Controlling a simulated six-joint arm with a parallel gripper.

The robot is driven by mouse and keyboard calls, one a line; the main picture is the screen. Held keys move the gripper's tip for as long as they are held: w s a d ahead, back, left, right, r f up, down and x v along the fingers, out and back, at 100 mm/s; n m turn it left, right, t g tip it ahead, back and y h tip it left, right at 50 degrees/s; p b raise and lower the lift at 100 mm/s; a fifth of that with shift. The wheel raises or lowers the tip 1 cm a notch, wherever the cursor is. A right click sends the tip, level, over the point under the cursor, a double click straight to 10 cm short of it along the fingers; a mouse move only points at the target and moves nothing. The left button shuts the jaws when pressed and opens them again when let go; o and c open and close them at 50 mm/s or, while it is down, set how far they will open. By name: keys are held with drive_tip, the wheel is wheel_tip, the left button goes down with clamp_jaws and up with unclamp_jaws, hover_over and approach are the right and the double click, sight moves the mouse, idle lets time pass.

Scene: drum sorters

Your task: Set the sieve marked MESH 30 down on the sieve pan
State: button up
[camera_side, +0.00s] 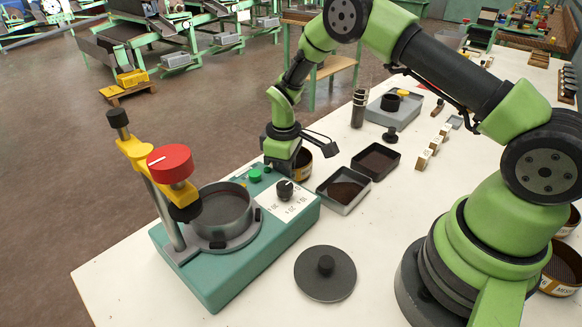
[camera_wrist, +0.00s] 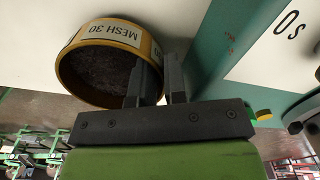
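The MESH 30 sieve (camera_wrist: 92,40) is a round brass-coloured ring with a pale label and dark mesh. In the side view the sieve (camera_side: 303,167) stands on the white table behind the teal shaker, partly hidden by my gripper (camera_side: 288,160). In the wrist view my gripper (camera_wrist: 160,85) straddles its wall, one finger inside the ring and one outside. The fingers are apart, with some gap showing beside the wall. The grey sieve pan (camera_side: 222,208) sits on the shaker plate, empty as far as I can see, to the left of my gripper.
The teal shaker (camera_side: 225,275) carries a yellow clamp arm with a red knob (camera_side: 170,162) beside and partly over the pan. A dark round lid (camera_side: 325,274) lies in front. Two rectangular trays (camera_side: 343,190) (camera_side: 376,161) lie right of the sieve. The table's left edge is close.

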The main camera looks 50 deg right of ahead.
drive_tip(key=shift+f, duration=0.25)
clamp_jaws()
drive_tip(key=shift+r, duration=0.15)
drive_tip(key=shift+r, duration=4.5)
drive_tip(key=s+a+r+n, duration=0.4)
drive_tip(key=a+n, duration=0.2)
drive_tip(key=a, duration=0.3)
drive_tip(key=s+a+r+n, duration=0.4)
drive_tip(key=a+r+n, duration=0.1)
drive_tip(key=a, duration=0.5)
drive_tip(key=shift+a+n, duration=0.2)
drive_tip(key=shift+n, duration=0.6)
drive_tip(key=shift+s+f, duration=0.1)
drive_tip(key=shift+f, duration=0.05)
